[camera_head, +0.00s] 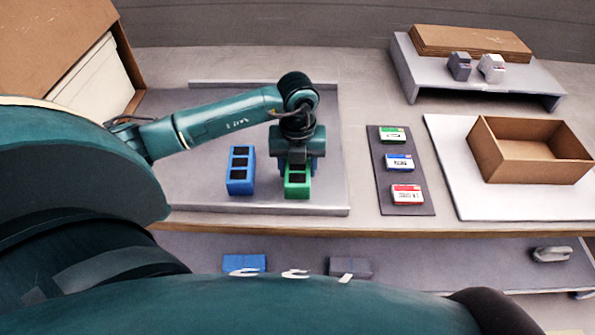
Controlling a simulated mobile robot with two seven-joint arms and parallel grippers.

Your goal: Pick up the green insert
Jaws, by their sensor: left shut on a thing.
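The green insert (297,190) is a small block with dark square openings, in the camera_head view on the grey tray (195,190), near its front right. My left gripper (297,166) points down over the green insert and is shut on it. The gripper hides the insert's rear part. I cannot tell whether the insert is lifted off the tray. A blue insert (241,172) with similar dark openings stands apart to the left. My right gripper is out of view.
A dark mat (405,175) with green, blue and red-labelled boxes lies to the right. Beyond it is an open brown box (530,150) on a white board (470,200). A grey riser (480,85) stands at the back. A lower shelf (440,265) runs below the table edge.

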